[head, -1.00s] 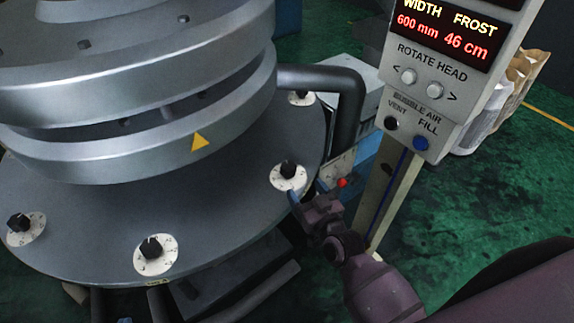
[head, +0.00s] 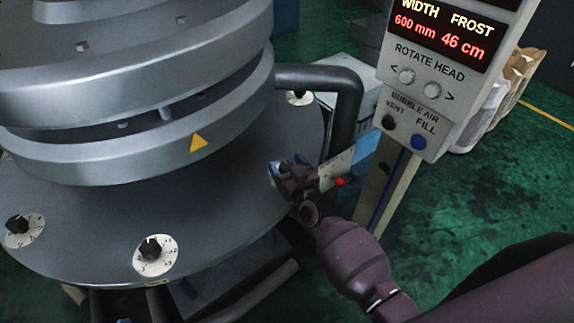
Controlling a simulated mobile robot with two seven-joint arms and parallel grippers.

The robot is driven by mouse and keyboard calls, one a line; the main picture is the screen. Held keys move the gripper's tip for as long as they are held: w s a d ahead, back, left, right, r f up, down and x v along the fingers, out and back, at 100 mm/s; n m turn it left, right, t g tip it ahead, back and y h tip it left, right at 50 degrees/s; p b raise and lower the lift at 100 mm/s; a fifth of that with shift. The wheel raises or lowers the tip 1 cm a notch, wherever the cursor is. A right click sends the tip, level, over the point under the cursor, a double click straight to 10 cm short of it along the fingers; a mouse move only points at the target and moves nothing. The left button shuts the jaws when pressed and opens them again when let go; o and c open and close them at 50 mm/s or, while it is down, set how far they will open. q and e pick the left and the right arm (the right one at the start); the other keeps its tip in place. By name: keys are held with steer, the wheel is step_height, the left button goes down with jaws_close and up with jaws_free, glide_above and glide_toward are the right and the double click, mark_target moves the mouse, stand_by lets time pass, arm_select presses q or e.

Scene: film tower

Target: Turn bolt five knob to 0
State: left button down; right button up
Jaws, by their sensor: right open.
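Black bolt knobs on white numbered dials sit around the rim of the round grey plate (head: 215,225). One knob (head: 151,247) shows at the front and another (head: 17,224) at the left. A dial (head: 274,171) at the right of the plate is mostly covered by my right gripper (head: 281,170), and its knob is hidden. My right gripper is open and over that dial; I cannot tell whether its fingers touch the knob. Part of another dial (head: 300,97) shows behind, near the black pipe. I cannot read which knob is number five. My left gripper is not in view.
Silver rings (head: 150,130) with a yellow warning triangle (head: 198,141) rise above the plate. A bent black pipe (head: 348,110) and a control panel (head: 425,85) on a post stand at the right. A tag-like plate (head: 337,168) and red knob (head: 340,181) are close beside my right gripper.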

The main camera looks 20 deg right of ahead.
steer(key=shift+c, duration=0.4)
steer(key=c, duration=0.8)
steer(key=shift+c, duration=0.2)
